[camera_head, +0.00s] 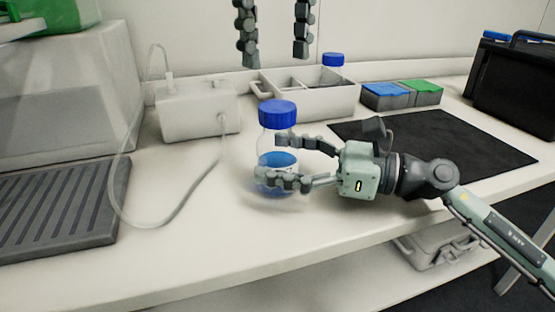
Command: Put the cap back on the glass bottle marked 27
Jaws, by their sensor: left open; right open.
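A clear glass bottle (268,147) with blue contents or marking stands upright on the bench near the middle. A blue cap (278,113) sits on its top; I cannot tell whether it is screwed down. No number is readable on the bottle. My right gripper (272,158) reaches in from the right, with its open fingers around the bottle's body, one behind and one in front. My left gripper (275,59) hangs above and behind the bottle, its two fingers wide apart, pointing down, with nothing between them. The rest of my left arm is out of view.
A white divided tray (315,104) stands behind the bottle, with another blue cap (333,60) at its back. A white box (198,110) with a tube lies left. Blue and green-lidded boxes (400,94) and a black mat (440,145) are right. The front bench edge is clear.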

